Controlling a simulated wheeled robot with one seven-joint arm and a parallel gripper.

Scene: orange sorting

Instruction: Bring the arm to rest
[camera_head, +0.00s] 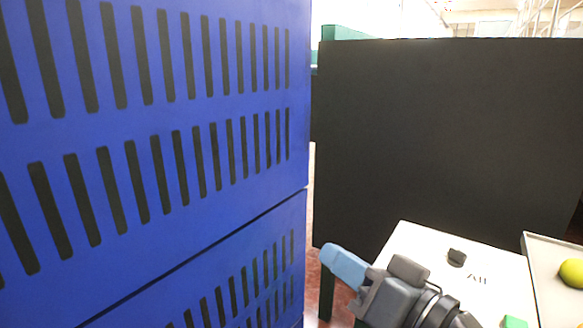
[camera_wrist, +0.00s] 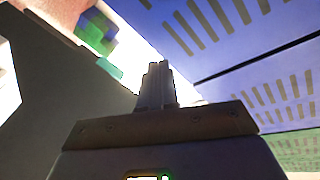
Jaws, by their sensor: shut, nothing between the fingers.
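My gripper (camera_wrist: 157,85) shows in the wrist view with its two fingers together and nothing between them. It points toward the gap between a dark panel on the left and a blue slatted surface on the right, touching neither as far as I can tell. In the head view, part of my arm shows at the bottom, in front of the white table's near left corner. I cannot make out the fingertips there.
A tall blue slatted cabinet (camera_head: 160,130) fills the left. A large black panel (camera_head: 445,140) stands behind the white table (camera_head: 410,240). On the table are a small black object (camera_head: 457,257) and a green piece (camera_head: 515,322). A yellow-green round fruit (camera_head: 572,273) lies in a pale tray (camera_head: 545,250).

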